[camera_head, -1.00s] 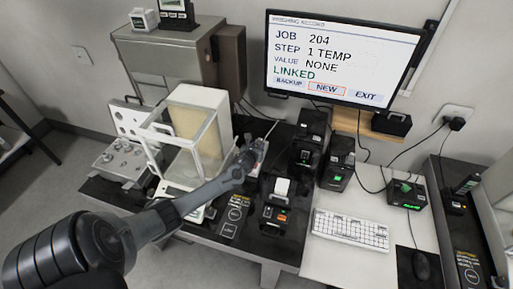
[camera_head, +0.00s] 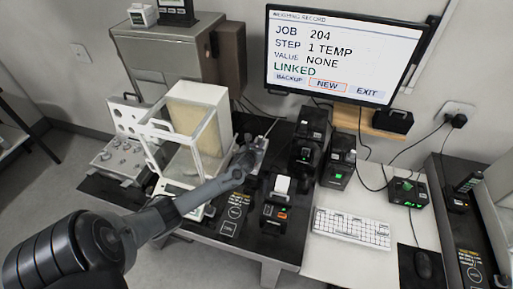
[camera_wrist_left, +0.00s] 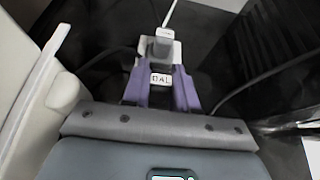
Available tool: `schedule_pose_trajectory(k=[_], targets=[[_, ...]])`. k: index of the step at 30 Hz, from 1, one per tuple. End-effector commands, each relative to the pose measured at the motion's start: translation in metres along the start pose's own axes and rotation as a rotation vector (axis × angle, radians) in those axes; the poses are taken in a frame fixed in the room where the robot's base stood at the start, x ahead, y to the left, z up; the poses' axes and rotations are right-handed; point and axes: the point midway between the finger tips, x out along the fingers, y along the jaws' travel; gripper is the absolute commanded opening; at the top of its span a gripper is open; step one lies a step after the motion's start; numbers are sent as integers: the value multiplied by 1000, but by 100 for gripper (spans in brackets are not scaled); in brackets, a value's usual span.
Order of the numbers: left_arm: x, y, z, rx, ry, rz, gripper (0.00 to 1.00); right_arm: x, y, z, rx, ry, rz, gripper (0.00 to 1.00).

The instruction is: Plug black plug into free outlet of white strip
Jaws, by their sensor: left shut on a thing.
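My left gripper (camera_head: 246,156) reaches over the dark table beside the glass-walled balance. In the left wrist view its purple fingers (camera_wrist_left: 161,84) are shut on a dark plug with a white label reading "BAL" (camera_wrist_left: 160,79). The white strip (camera_wrist_left: 177,52) shows just beyond the fingertips, with a grey plug (camera_wrist_left: 160,42) and a white cable running away from it. In the head view the strip (camera_head: 262,143) is mostly covered by the gripper. I cannot tell whether the held plug touches the strip, and its free outlet is hidden. My right gripper is not in view.
The balance (camera_head: 190,130) stands close to the left of my arm. Black devices (camera_head: 309,140) and a small printer (camera_head: 277,205) stand to the right. A keyboard (camera_head: 350,229) lies on the white table. Dark cables run on both sides of the fingers.

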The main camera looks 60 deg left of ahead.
Motion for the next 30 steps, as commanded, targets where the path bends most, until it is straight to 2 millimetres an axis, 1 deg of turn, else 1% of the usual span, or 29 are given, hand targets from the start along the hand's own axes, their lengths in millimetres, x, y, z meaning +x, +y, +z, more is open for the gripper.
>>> schedule_pose_trajectory(k=[9, 10, 15, 25, 30], targets=[[0, 0, -1, 0, 1, 0, 0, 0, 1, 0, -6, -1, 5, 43], [0, 0, -1, 0, 1, 0, 32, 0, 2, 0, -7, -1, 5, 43], [0, 0, -1, 0, 1, 0, 57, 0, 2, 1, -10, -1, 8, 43], [-1, 0, -1, 0, 1, 0, 57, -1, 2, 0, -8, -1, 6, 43], [-8, 0, 2, 1, 2, 0, 57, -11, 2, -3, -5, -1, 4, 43]])
